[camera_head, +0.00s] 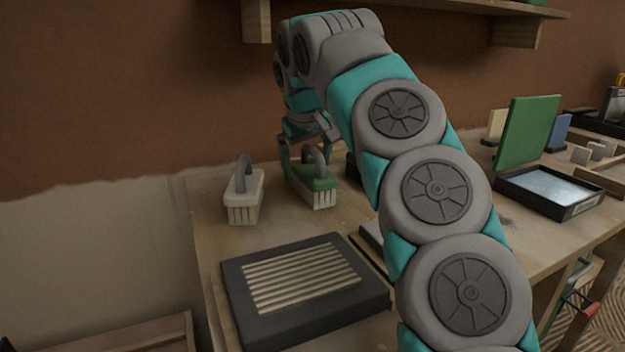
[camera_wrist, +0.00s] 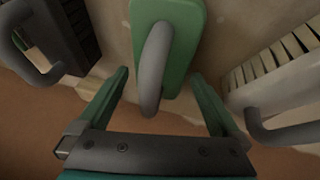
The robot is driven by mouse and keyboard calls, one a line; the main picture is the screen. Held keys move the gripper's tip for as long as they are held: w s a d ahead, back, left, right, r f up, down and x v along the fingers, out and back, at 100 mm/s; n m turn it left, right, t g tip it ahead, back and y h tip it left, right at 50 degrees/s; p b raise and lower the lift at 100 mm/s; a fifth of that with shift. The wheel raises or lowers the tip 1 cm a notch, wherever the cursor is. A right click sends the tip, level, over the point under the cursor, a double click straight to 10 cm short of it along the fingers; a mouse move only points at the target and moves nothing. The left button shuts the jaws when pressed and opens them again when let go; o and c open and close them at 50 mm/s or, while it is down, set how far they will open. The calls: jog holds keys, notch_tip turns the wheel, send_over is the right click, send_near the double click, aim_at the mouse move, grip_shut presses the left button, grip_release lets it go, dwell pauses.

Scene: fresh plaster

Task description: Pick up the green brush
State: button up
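The green brush (camera_head: 322,183) stands bristles down on the table near the wall, with a grey arched handle on top. It also shows in the wrist view (camera_wrist: 183,22), where its handle points down toward my gripper. My gripper (camera_head: 303,155) is over the brush in the head view. In the wrist view my gripper (camera_wrist: 162,80) is open, with one finger on each side of the brush handle. The fingers look clear of the handle. Whether they reach down to the brush body is hard to tell.
A white brush (camera_head: 244,190) with a grey handle stands just left of the green one. A dark brush (camera_wrist: 68,30) is close on the other side. A dark ribbed block (camera_head: 300,285) lies in front. A green panel (camera_head: 528,130) and a tray (camera_head: 550,186) are right.

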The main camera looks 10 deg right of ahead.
aim_at(309, 144)
jog(key=c, duration=1.4)
jog(key=shift+o, duration=0.2)
jog(key=shift+r, duration=0.2)
jog(key=shift+d+r, duration=0.1)
jog(key=shift+r, duration=0.45)
notch_tip(309, 144, up, 4)
jog(key=shift+r+p, duration=0.1)
jog(key=shift+p, duration=1.1)
jog(key=shift+d+r, duration=0.1)
jog(key=shift+r, duration=2.15)
jog(key=shift+a+f, duration=0.1)
jog(key=shift+a, duration=0.1)
